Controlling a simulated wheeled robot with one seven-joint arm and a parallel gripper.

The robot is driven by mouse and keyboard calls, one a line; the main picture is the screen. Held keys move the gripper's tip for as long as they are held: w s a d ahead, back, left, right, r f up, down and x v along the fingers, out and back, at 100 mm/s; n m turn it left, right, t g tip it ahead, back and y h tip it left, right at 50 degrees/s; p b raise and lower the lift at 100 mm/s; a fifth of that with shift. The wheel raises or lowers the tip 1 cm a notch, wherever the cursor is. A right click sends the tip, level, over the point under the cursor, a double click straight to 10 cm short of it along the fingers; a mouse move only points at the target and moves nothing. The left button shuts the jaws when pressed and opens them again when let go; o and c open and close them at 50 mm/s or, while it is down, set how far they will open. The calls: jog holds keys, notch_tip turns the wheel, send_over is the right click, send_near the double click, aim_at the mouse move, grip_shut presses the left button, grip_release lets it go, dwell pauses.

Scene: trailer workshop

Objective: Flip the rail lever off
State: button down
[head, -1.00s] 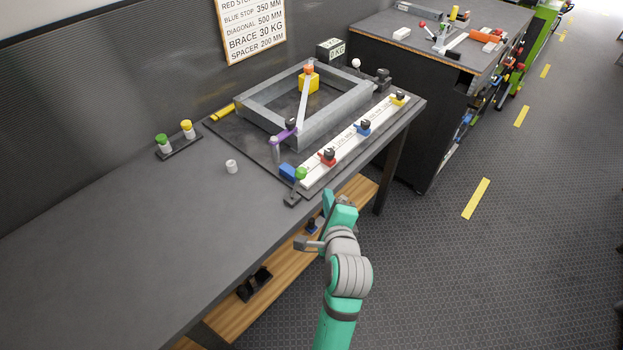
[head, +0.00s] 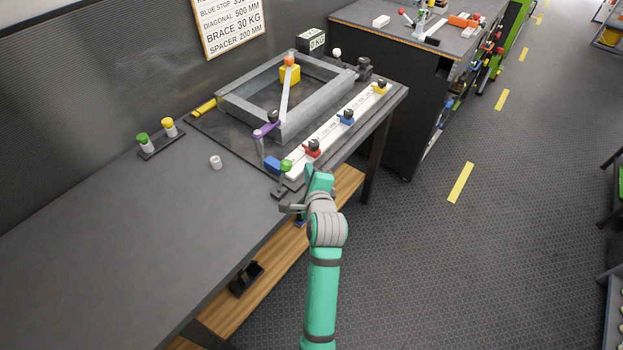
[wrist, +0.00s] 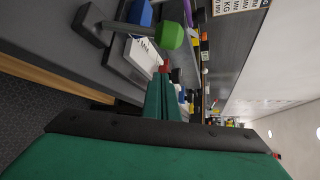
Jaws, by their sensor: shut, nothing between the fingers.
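The rail lever has a round green knob (head: 286,165) on a short grey stem, with a dark base (head: 280,192) at the near end of the white rail (head: 331,135). In the wrist view the green knob (wrist: 171,35) is large at top centre, its stem running left to the dark base (wrist: 89,22). My teal gripper (head: 309,170) is at the bench's front edge, just right of the knob in the head view. Its fingers (wrist: 161,95) are shut and empty, with a visible gap to the knob in the wrist view.
Red (head: 312,148), blue (head: 346,117) and yellow (head: 380,87) stops sit along the rail. A purple-handled clamp (head: 266,130) stands left of the lever, near the grey frame (head: 240,108).

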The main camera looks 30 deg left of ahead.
aim_at(283, 176)
jog(key=shift+s+a+r, duration=0.4)
jog(key=shift+s+a, duration=0.15)
jog(key=shift+s, duration=0.15)
jog(key=shift+s+a+r, duration=0.4)
jog(key=shift+s+a, duration=0.15)
jog(key=shift+s, duration=0.15)
jog(key=shift+d, duration=0.1)
